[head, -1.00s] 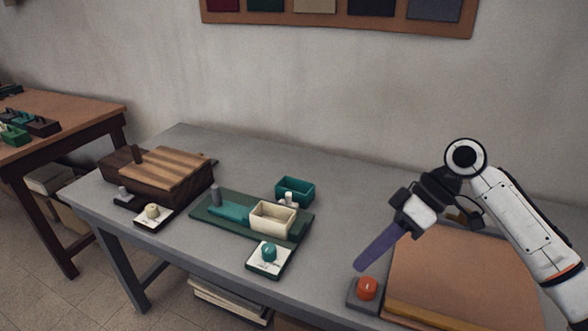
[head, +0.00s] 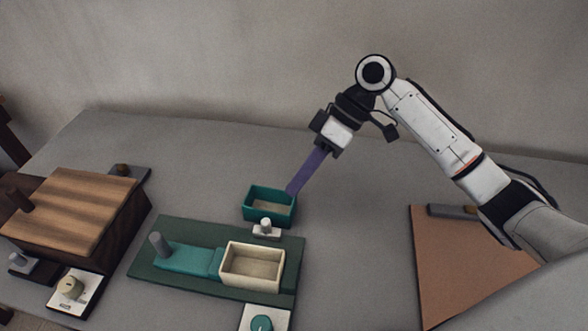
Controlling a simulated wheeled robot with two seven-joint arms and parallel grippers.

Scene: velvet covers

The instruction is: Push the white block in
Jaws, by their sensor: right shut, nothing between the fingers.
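A small white block (head: 265,230) with a rounded top stands between the teal open box (head: 256,213) and the green board (head: 175,282). A cream open box (head: 252,266) sits on the board, beside a flat teal piece (head: 190,258) with a grey peg (head: 159,244). My right gripper (head: 293,189) has long purple fingers, shut and empty, pointing down and left. Its tips are at the right rear corner of the teal box, behind and right of the white block. I cannot tell whether they touch the teal box. My left gripper is not in view.
A striped wooden box (head: 70,215) stands at the left, with a cream knob on a white plate (head: 74,291) in front. A teal button plate (head: 263,318) is at the front edge. A tan panel (head: 455,265) lies right. The grey table between is clear.

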